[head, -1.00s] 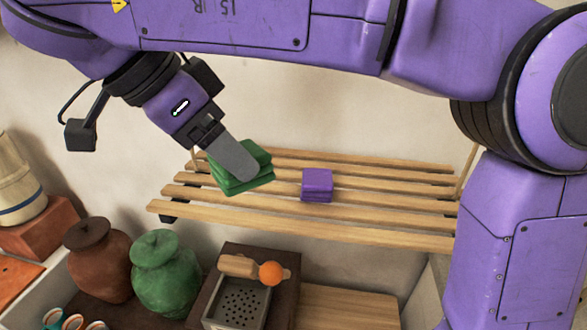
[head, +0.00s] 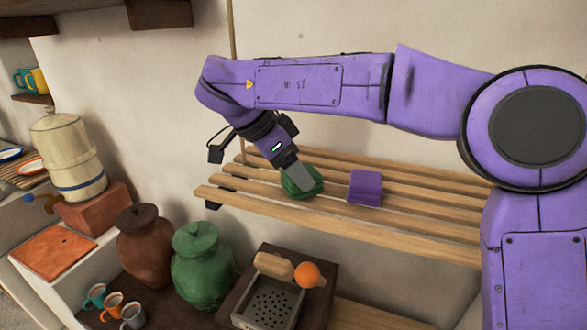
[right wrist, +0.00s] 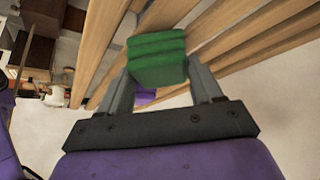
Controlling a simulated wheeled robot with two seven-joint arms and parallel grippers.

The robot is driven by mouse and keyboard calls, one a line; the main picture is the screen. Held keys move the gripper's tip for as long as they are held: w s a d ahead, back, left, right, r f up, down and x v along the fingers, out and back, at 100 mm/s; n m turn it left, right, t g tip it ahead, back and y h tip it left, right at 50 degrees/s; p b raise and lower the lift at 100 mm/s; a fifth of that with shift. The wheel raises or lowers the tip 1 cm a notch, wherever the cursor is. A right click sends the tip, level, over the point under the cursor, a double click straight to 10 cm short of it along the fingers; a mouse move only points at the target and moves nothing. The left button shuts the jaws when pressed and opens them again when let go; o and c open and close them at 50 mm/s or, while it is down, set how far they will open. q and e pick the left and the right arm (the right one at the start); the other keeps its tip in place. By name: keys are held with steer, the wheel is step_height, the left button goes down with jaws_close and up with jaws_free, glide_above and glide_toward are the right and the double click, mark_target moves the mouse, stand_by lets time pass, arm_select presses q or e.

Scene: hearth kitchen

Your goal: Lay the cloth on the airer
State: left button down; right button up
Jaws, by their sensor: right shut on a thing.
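The green folded cloth (head: 313,182) is at the left part of the wooden slatted airer (head: 400,232). My right gripper (head: 297,178) reaches down from above and is shut on the cloth. In the right wrist view the green cloth (right wrist: 157,58) shows as a layered block between the two fingers, with the slats (right wrist: 225,38) close behind. I cannot tell whether its underside touches the slats. A purple folded cloth (head: 365,188) lies on the slats to the right of the green one. My left gripper is not in view.
Below the airer are a green jar (head: 202,268), a brown jar (head: 145,248), a grater box (head: 268,305) with an orange ball (head: 307,275), and several small mugs (head: 132,315). A cream canister (head: 68,160) stands left. Bare slats show right of the purple cloth.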

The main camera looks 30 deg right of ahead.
steer(key=shift+w, duration=0.1)
steer(key=shift+f, duration=0.1)
steer(key=o, duration=0.8)
steer(key=shift+s, duration=0.2)
steer(key=shift+o, duration=1.1)
steer(key=shift+w, duration=0.1)
steer(key=p+v, duration=0.3)
steer(key=v, duration=0.9)
steer(key=shift+r, duration=0.2)
